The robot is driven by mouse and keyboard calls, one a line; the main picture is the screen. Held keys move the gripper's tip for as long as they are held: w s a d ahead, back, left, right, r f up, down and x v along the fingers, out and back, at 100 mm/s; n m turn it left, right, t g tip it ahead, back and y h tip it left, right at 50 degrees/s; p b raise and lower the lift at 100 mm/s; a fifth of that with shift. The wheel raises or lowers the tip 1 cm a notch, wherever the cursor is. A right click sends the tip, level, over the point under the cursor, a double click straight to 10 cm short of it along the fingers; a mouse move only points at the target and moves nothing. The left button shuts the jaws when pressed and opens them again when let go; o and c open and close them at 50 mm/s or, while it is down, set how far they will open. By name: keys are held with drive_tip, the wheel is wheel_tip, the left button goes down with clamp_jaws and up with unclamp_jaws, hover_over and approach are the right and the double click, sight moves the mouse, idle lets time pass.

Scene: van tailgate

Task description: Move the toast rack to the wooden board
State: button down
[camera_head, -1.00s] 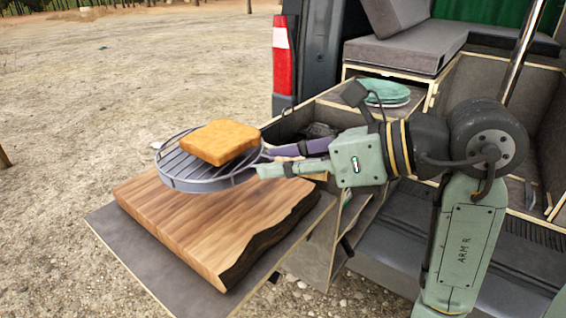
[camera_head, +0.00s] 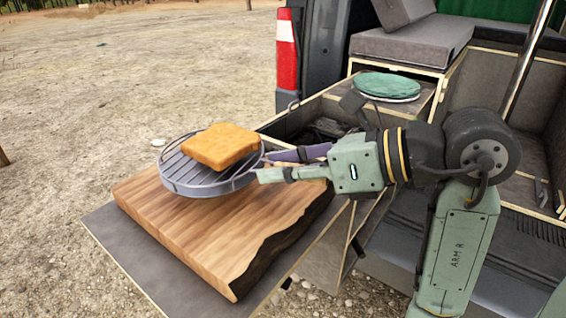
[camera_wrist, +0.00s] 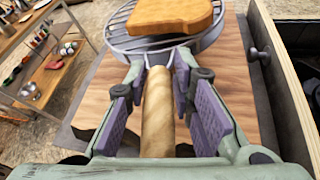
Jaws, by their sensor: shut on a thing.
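The toast rack (camera_head: 210,187) is a round grey wire rack with a slice of toast (camera_head: 221,147) lying on it. It is over the back part of the wooden board (camera_head: 225,225); I cannot tell if it touches the board. My gripper (camera_head: 272,165) is at the rack's right side. In the wrist view, my gripper (camera_wrist: 160,105) is shut on the rack's wooden handle (camera_wrist: 158,115), which runs between the purple finger pads. The rack (camera_wrist: 125,38) and toast (camera_wrist: 170,14) show ahead of the fingers. In the head view the fingers hide most of the handle.
The board lies on a grey pull-out shelf (camera_head: 105,235) by the van. A drawer (camera_head: 300,118) is open behind my gripper. A green round item (camera_head: 388,86) sits on a plate farther back. The wrist view shows a shelf of small items (camera_wrist: 45,72) at left.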

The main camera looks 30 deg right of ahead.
sight(283, 208)
drive_tip(key=shift+f+b, duration=1.65)
drive_tip(key=shift+f, duration=0.5)
drive_tip(key=c, duration=1.3)
unclamp_jaws()
drive_tip(key=shift+a+f, duration=0.1)
drive_tip(key=v, duration=1.2)
drive_tip(key=shift+r, duration=0.35)
